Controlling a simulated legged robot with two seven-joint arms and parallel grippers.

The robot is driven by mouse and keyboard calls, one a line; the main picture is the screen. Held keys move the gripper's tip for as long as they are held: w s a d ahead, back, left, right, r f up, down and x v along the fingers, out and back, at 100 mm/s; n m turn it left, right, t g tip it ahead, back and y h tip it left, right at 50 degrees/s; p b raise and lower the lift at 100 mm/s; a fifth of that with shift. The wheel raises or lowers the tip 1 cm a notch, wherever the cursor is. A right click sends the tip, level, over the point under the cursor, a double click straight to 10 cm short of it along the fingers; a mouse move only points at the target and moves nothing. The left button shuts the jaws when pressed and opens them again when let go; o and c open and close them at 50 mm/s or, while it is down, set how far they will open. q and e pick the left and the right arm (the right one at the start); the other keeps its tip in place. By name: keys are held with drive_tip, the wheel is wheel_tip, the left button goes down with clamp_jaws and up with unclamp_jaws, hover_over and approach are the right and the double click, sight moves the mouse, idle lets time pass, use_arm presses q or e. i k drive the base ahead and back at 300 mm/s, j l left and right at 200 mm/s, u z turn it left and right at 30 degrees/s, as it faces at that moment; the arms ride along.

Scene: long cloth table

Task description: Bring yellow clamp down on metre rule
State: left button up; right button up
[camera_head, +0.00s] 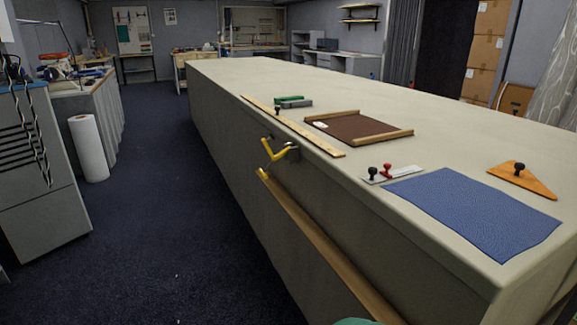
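The metre rule (310,136) is a thin pale wooden strip lying flat along the table's left edge. A small black knob (278,111) stands at its side or on it; I cannot tell which. The yellow clamp (272,153) is a bent yellow lever on a dark bracket (291,151) at the table's left side, near the rule's near half. Its arms stick out to the left of the table edge, and it looks apart from the rule's top face. Neither of my grippers shows in the head view.
The cloth table (440,130) also holds a brown tray (352,124), green and grey blocks (289,101), a blue mat (475,210), an orange triangle (522,181) and a white plate (405,172) by black and red knobs. A wooden rail (320,243) runs along its side.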

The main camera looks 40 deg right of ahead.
sight(273, 157)
drive_tip(key=i+z, duration=0.2)
drive_tip(key=i, duration=0.25)
drive_tip(key=i+j+z, duration=0.1)
drive_tip(key=i+z, duration=0.15)
drive_tip(key=i, duration=0.15)
drive_tip(key=i+j+z, duration=0.2)
drive_tip(key=i, duration=0.25)
